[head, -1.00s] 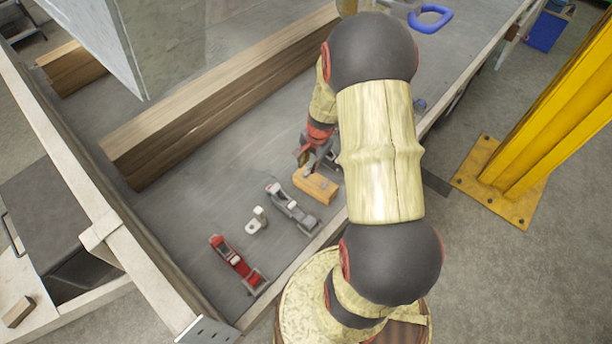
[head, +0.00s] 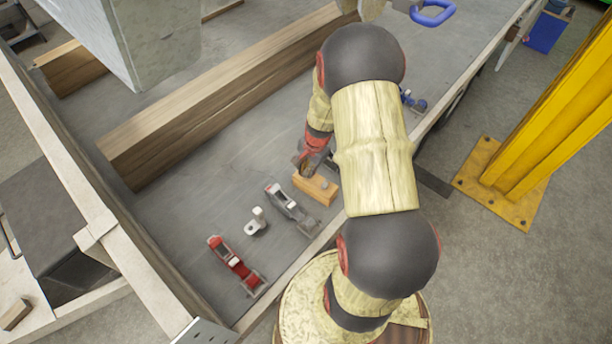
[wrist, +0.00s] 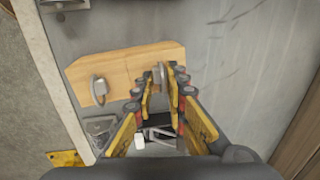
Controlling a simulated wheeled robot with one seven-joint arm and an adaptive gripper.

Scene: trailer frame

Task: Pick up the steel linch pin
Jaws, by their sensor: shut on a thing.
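My gripper (wrist: 162,76) is closed around a small grey metal piece (wrist: 161,73) at the wooden block (wrist: 122,70). The fingers hide most of this piece, and I cannot tell whether it is the steel linch pin or a part of the block. A rounded grey metal knob (wrist: 99,90) stands at the block's other end, left of the fingers. In the head view, the wooden block (head: 319,191) lies on the trailer bed below my gripper (head: 306,168). No clear linch pin shape shows in either view.
A grey hand plane (head: 289,207), a small white fitting (head: 257,222) and a red plane (head: 234,262) lie left of the block. A long timber beam (head: 230,95) lies behind. A blue tool (head: 414,101) lies right of my arm. Bare bed (head: 190,195) is at left.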

